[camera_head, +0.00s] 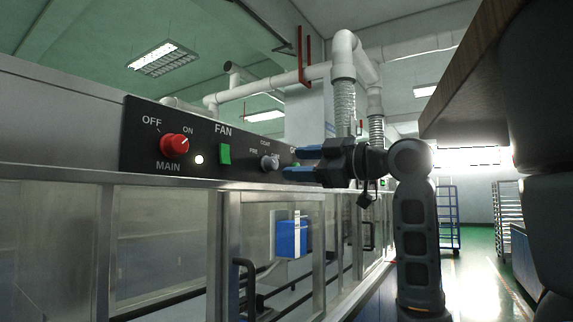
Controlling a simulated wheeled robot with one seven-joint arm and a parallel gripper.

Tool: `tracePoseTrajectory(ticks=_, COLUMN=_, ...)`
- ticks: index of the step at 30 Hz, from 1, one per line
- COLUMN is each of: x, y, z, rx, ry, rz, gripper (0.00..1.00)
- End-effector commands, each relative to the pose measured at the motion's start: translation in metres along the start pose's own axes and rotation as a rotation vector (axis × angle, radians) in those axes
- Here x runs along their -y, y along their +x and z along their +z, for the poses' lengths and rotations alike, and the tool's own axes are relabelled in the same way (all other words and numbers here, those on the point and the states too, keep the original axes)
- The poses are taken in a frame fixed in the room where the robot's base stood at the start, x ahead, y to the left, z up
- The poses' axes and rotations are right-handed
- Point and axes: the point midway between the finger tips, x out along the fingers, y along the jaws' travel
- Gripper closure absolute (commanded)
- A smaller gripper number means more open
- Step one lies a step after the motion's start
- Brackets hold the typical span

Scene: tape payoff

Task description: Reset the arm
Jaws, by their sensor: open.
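My gripper (303,163) is at the centre right of the head view, in front of the black control panel (135,148). Its two blue fingers point left, stand apart, and hold nothing. My arm rises from the bottom right and bends at the top towards the panel. The gripper hides the right part of the panel. The red main knob (174,146) points towards ON, with a lit white lamp (199,160) beside it. The green fan button (224,154) and a grey knob (269,162) lie left of the fingers. I cannot tell whether the fingers touch the panel.
Below the panel is a metal-framed machine with glass windows (165,245) and a blue box (292,238) inside. A wooden-edged surface (465,75) overhangs at upper right. White ducts (343,60) rise behind. A blue cart (449,218) stands on the open green floor (478,290) at right.

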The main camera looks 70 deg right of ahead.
Motion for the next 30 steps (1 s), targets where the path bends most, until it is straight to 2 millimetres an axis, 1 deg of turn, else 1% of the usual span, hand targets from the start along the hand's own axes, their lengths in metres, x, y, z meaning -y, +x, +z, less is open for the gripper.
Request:
tracePoseTrajectory(ticks=1, x=-0.001, y=-0.007, z=0.0, rx=0.001, ry=0.0, rz=0.002, gripper=0.42)
tracePoseTrajectory(ticks=3, x=0.0, y=-0.014, z=0.0, rx=0.0, ry=0.0, rz=0.001, gripper=0.42)
tracePoseTrajectory(ticks=6, x=0.0, y=-0.019, z=0.0, rx=0.0, ry=0.0, rz=0.001, gripper=0.42)
tracePoseTrajectory(ticks=9, x=0.0, y=-0.021, z=0.0, rx=0.001, ry=0.0, rz=0.0, gripper=0.42)
tracePoseTrajectory(ticks=25, x=0.0, y=-0.02, z=0.0, rx=-0.001, ry=0.002, rz=0.0, gripper=0.42)
tracePoseTrajectory(ticks=28, x=0.004, y=-0.015, z=0.005, rx=-0.012, ry=0.031, rz=0.007, gripper=0.42)
tracePoseTrajectory(ticks=30, x=0.01, y=-0.007, z=0.013, rx=-0.029, ry=0.076, rz=0.023, gripper=0.42)
